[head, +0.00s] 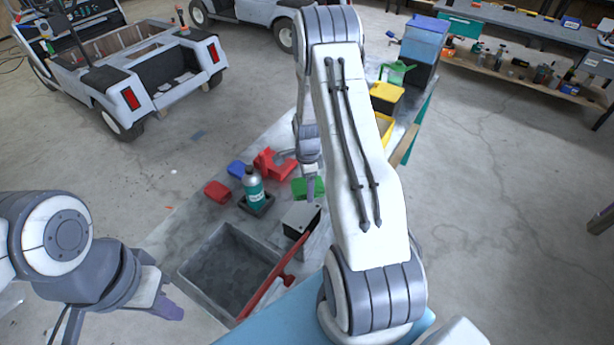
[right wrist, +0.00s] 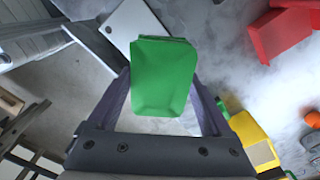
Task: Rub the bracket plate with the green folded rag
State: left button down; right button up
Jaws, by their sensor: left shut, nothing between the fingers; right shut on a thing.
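The green folded rag (head: 308,187) is held between the fingers of my right gripper (head: 310,194). In the right wrist view the rag (right wrist: 165,76) fills the space between the two fingers. My left gripper (head: 170,309) is shut and empty at the lower left, away from the plate.
A yellow-topped box (head: 387,92) stands farther back.

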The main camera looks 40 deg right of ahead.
jog(key=shift+r+p, duration=0.5)
jog(key=shift+r, duration=0.6)
